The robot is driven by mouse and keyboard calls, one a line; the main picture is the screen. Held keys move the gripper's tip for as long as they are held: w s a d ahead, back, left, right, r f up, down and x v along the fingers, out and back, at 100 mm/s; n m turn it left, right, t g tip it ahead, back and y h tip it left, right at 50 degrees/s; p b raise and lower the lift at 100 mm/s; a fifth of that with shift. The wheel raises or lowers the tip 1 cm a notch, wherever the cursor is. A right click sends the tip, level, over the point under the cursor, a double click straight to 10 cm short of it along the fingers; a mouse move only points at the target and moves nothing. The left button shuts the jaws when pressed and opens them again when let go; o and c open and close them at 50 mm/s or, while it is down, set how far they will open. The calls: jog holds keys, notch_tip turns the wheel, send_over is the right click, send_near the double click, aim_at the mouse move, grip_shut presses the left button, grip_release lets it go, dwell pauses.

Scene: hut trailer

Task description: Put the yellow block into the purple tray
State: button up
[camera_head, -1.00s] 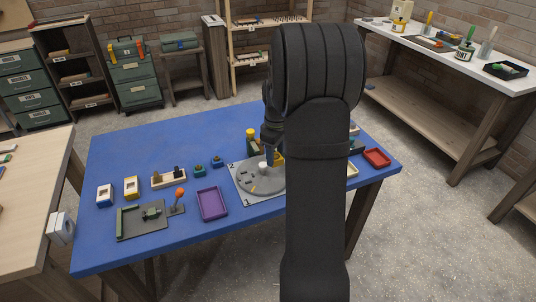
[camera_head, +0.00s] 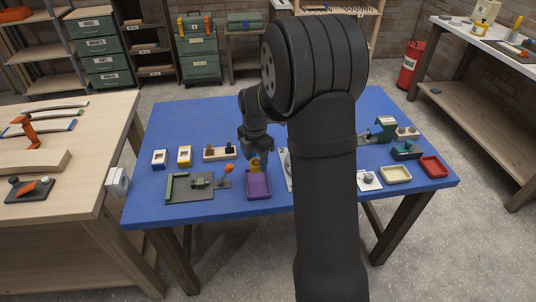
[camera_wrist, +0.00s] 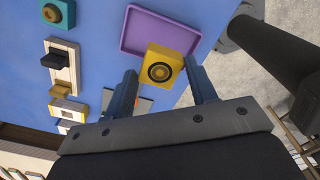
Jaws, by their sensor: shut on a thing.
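The yellow block (camera_head: 256,167) has a dark ring on its face and is held by my gripper (camera_head: 256,160). In the wrist view the block (camera_wrist: 161,66) is between the fingertips of my gripper (camera_wrist: 160,66). The purple tray (camera_head: 258,188) lies on the blue table, and the block is over its back part. In the wrist view the tray (camera_wrist: 152,30) shows beyond the block, its floor partly covered by it. I cannot tell how high the block is above the tray.
A grey-green board (camera_head: 188,188) and an orange-knobbed lever (camera_head: 228,171) stand left of the tray. A cream board with pegs (camera_head: 219,153) is behind them. My arm hides the table's middle. Cream (camera_head: 396,174) and red (camera_head: 434,167) trays lie at the right.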

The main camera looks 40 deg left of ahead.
aim_at(256, 162)
dwell(0.3)
jog(key=shift+f, duration=3.8)
jog(key=o, duration=1.1)
jog(key=shift+r, duration=0.1)
notch_tip(256, 162, up, 17)
jog(key=shift+r, duration=0.1)
